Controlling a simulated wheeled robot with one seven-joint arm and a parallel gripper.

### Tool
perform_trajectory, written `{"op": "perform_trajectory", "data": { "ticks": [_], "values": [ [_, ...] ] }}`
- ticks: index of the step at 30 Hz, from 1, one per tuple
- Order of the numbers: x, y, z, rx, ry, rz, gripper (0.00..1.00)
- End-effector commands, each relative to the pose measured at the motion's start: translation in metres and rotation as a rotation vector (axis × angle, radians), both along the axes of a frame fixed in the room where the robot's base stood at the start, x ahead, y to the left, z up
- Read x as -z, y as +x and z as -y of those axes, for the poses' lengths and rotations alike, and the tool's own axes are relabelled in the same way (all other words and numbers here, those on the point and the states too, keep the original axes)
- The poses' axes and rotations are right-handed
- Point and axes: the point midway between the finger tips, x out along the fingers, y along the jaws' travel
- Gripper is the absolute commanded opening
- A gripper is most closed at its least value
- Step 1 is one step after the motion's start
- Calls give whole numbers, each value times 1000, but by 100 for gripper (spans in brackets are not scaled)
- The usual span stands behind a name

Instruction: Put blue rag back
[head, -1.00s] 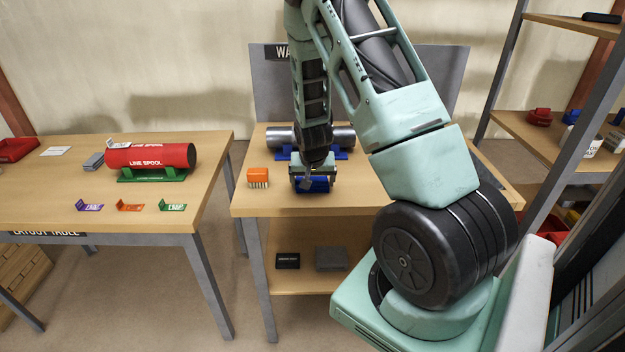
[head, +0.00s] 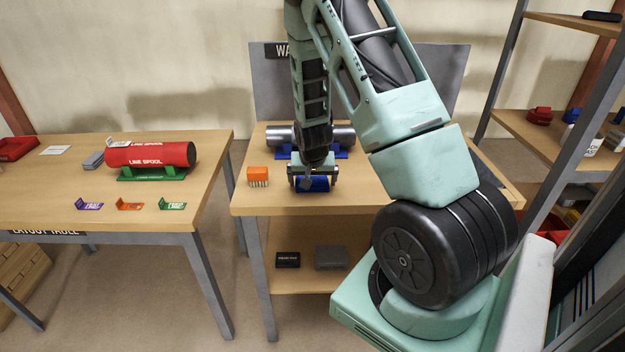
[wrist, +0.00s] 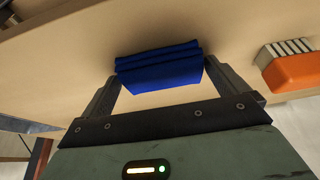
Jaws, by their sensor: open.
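The blue rag (head: 313,184) is a folded dark blue cloth near the front of the middle table. It also shows in the wrist view (wrist: 160,70), between my gripper's two fingers. My gripper (head: 314,181) is open, with one finger on each side of the rag. In the wrist view my gripper (wrist: 158,84) has its fingertips close to the rag's two ends; I cannot tell whether they touch it. The rag rests on the tabletop, as far as I can see.
An orange brush (head: 258,176) sits just left of my gripper. A grey pipe (head: 340,137) lies on a blue stand behind it. The left table (head: 50,205) holds a red line spool (head: 150,156). A shelf rack (head: 545,140) stands on the right.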

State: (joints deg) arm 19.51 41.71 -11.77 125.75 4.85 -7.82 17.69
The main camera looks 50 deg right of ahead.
Motion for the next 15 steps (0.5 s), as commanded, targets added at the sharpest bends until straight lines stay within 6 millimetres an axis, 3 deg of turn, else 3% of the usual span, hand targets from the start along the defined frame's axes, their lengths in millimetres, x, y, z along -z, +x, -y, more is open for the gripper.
{"op": "perform_trajectory", "data": {
  "ticks": [15],
  "values": [
    [-12,-3,-3,-1,0,0,100]
  ]
}}
